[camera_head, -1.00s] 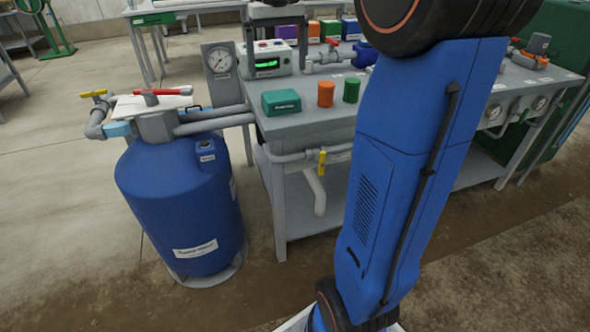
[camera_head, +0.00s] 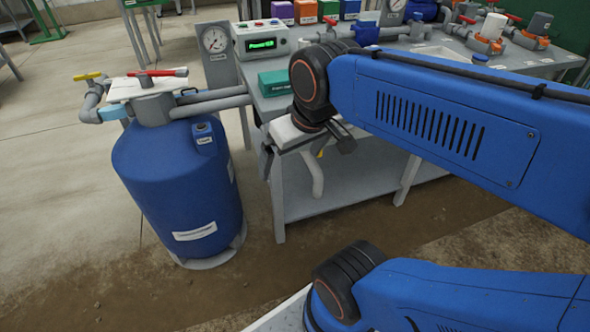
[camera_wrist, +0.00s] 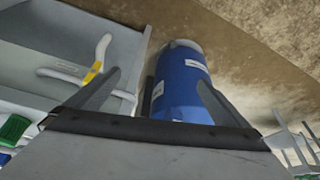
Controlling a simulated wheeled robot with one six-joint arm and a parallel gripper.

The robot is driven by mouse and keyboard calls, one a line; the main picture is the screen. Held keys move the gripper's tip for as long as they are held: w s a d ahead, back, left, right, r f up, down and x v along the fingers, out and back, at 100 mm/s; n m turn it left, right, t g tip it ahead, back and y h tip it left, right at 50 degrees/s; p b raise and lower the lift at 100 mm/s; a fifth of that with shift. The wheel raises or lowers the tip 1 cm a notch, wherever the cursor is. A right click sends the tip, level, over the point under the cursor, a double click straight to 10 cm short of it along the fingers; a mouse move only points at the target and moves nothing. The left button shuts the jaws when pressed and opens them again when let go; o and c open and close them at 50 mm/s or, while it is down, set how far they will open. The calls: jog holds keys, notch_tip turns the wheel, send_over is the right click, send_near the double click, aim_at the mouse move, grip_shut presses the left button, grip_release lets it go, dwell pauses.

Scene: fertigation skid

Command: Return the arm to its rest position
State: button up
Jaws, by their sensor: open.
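My gripper (camera_head: 338,140) is at the end of my blue arm, in front of the near left corner of the grey bench (camera_head: 272,101). It is partly hidden by my own wrist in the head view. In the wrist view my gripper (camera_wrist: 158,80) has its two dark fingers spread wide with nothing between them. The blue tank (camera_wrist: 184,85) shows beyond the fingers, apart from them. My upper arm link runs across the right of the head view, with another link below it.
The blue tank (camera_head: 180,190) stands left of the bench, with a red-handled valve (camera_head: 157,73) on top. A pressure gauge (camera_head: 215,40), a control box (camera_head: 262,40) and a teal box (camera_head: 274,83) are near my wrist. Open floor lies in front of the bench.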

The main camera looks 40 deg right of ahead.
jog(key=shift+s+a+f, duration=0.2)
jog(key=shift+s+f, duration=0.75)
jog(key=shift+f, duration=0.2)
